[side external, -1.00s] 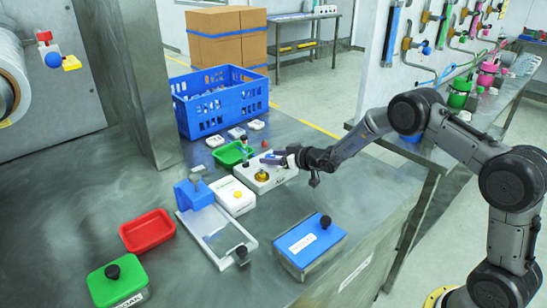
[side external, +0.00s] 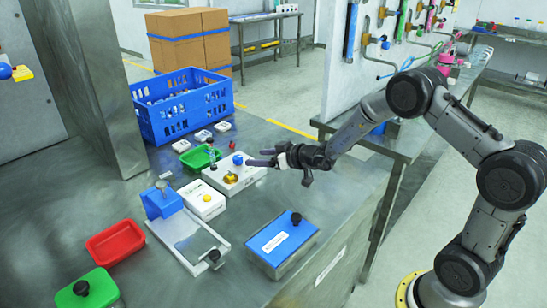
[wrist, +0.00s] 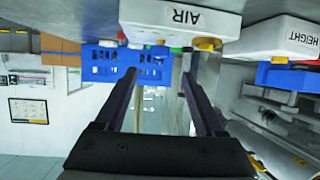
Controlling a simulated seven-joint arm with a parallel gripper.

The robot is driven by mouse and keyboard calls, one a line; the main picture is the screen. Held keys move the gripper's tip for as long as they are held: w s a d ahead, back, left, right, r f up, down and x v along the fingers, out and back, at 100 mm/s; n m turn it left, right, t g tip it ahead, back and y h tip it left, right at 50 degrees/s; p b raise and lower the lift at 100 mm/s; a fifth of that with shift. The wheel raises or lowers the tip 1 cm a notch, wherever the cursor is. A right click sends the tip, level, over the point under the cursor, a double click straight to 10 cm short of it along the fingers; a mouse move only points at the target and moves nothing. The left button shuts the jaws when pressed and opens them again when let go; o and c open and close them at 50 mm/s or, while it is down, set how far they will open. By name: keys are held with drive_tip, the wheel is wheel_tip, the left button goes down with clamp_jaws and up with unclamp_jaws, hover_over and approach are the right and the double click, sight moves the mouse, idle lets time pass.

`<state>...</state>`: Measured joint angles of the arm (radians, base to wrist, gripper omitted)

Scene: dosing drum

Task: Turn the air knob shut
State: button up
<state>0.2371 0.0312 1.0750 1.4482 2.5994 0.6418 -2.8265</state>
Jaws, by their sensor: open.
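The white AIR box (side external: 243,178) stands on the steel bench, with a gold knob (side external: 231,177) on its top and a blue knob (side external: 238,159) near its back. In the wrist view, the picture is upside down and the AIR box (wrist: 180,20) is at the top, with the gold knob (wrist: 207,44) at its edge. My gripper (side external: 255,157) is open and empty, to the right of both knobs and apart from the gold one. Its two fingers (wrist: 158,76) are spread apart in the wrist view. The knob's turn position cannot be read.
A white box with a yellow button (side external: 205,198) stands in front of the AIR box, labelled HEIGHT in the wrist view (wrist: 275,38). A green tray (side external: 201,157), blue crate (side external: 182,105), red tray (side external: 115,242) and blue-lidded container (side external: 283,238) stand around. Bench to the right is clear.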

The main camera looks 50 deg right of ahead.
drive_tip(key=v, duration=0.5)
drive_tip(key=shift+s, duration=0.1)
idle(0.3)
